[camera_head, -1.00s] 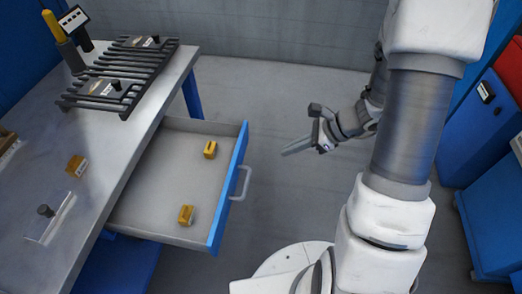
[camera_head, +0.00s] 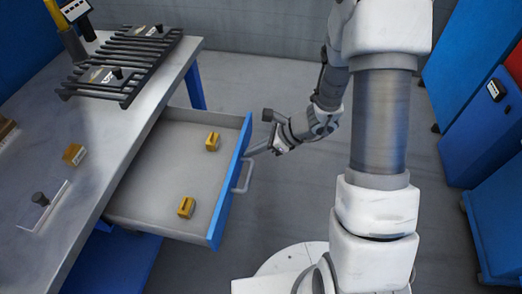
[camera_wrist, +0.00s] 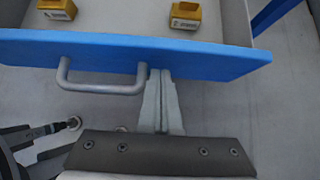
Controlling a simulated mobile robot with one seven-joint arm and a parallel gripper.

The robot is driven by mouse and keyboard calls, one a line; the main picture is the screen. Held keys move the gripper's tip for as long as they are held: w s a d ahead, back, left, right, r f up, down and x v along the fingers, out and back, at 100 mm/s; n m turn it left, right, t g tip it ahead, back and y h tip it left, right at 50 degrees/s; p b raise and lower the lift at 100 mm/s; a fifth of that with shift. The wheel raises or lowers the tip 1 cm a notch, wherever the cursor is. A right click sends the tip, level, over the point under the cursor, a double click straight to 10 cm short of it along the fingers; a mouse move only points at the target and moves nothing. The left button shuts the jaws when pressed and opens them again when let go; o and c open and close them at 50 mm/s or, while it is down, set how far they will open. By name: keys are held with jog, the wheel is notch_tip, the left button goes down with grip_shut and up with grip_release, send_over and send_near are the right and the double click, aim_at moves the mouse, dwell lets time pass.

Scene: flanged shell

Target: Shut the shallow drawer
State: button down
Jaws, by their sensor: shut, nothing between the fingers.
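The shallow drawer (camera_head: 165,190) stands open, pulled out from under the grey workbench, with a blue front (camera_head: 230,185) and a grey bar handle (camera_head: 243,176). Two small yellow blocks, one farther back (camera_head: 212,141) and one nearer (camera_head: 186,207), sit inside it. My gripper (camera_head: 254,151) is shut and empty, at the outer face of the drawer front near its far end. In the wrist view the shut fingertips (camera_wrist: 161,74) reach the lower edge of the blue front, right beside one end of the handle (camera_wrist: 103,87). I cannot tell whether they touch it.
The workbench top (camera_head: 100,150) holds a black slatted rack (camera_head: 125,62), a yellow block (camera_head: 74,155) and a clear plate with a dark knob (camera_head: 41,199). Blue cabinets (camera_head: 480,130) stand at the right. The floor between drawer and cabinets is clear apart from my base.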

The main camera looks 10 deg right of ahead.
jog(key=shift+a, duration=0.1)
send_over(163, 147)
jog(key=shift+d, duration=0.25)
jog(key=shift+a+r, duration=0.1)
jog(key=shift+a, duration=0.05)
dwell(0.3)
jog(key=shift+a+r, duration=0.1)
jog(key=shift+a, duration=0.05)
dwell(0.4)
